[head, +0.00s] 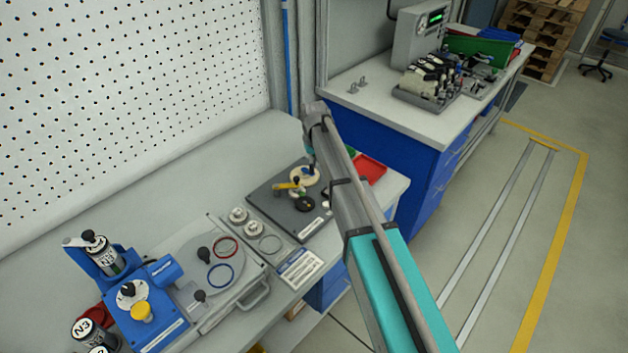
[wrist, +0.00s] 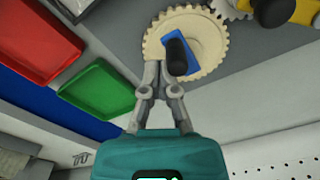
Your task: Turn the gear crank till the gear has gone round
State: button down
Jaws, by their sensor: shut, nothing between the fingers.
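The cream toothed gear (head: 304,177) lies on a dark grey board (head: 268,197) on the bench. In the wrist view the gear (wrist: 213,38) carries a blue crank arm (wrist: 192,62) with a black knob (wrist: 176,57). My gripper (wrist: 158,68) has its fingers together and empty, close beside the knob at the gear's rim. I cannot tell whether the fingers touch the knob. In the head view my arm reaches over the board and partly hides its right side, and the gripper shows only small above the gear.
A yellow part (head: 287,186) and a black knob (head: 305,204) sit beside the gear. A red tray (wrist: 35,38) and a green tray (wrist: 97,90) lie near my gripper. A blue fixture (head: 150,310) and a plate with rings (head: 205,265) stand at the left.

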jog(key=shift+f, duration=0.3)
